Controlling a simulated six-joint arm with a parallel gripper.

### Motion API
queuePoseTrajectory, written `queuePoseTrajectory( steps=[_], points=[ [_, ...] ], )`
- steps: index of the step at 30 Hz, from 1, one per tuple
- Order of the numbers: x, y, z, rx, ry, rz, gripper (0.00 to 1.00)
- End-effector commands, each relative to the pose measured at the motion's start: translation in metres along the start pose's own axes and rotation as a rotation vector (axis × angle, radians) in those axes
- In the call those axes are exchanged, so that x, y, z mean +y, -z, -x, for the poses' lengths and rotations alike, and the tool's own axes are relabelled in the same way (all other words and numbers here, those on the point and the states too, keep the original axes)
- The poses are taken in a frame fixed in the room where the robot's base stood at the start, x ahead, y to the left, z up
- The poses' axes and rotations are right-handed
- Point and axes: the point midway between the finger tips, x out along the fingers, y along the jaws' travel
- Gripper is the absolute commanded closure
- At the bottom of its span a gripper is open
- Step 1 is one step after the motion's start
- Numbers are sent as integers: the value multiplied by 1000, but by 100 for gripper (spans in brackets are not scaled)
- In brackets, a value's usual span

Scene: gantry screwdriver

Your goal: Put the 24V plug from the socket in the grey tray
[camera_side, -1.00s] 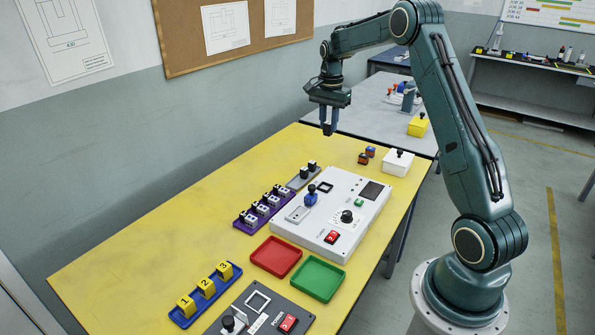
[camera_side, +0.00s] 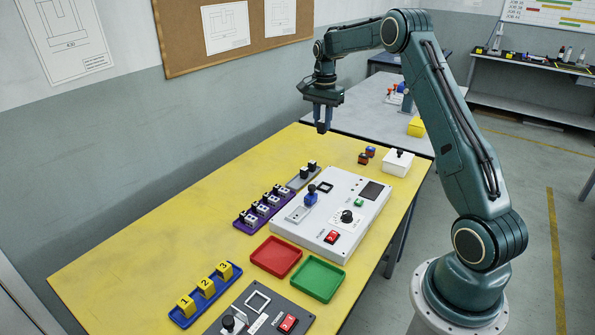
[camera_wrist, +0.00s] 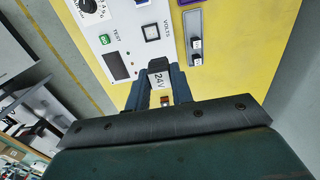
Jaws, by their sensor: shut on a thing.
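My gripper (camera_side: 323,126) is above the far part of the yellow table, beyond the white panel. In the wrist view, my gripper (camera_wrist: 158,88) is shut on a white plug labelled 24V (camera_wrist: 158,78). I cannot make out the plug in the side view. The square black-framed socket (camera_side: 324,188) on the white panel looks empty; it also shows in the wrist view (camera_wrist: 151,32), beside the word VOLTS. The grey tray (camera_side: 294,184) lies left of the panel, with two black-and-white plugs in its far part; its near part (camera_wrist: 191,22) is bare.
The white panel (camera_side: 365,212) carries a blue upright part (camera_side: 310,198) and a black knob. A purple tray (camera_side: 240,223) of several plugs lies beside it. Red (camera_side: 276,257) and green trays (camera_side: 318,279) lie nearer. A white box (camera_side: 397,164) stands at right.

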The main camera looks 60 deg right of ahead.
Motion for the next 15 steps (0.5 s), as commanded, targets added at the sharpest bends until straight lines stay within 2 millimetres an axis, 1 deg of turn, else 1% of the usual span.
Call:
queuePoseTrajectory(
  steps=[1,9,15],
  points=[
    [-7,1,-2,0,0,1,99],
    [-44,5,-10,1,0,1,99],
    [-68,4,-18,0,0,1,99]
  ],
)
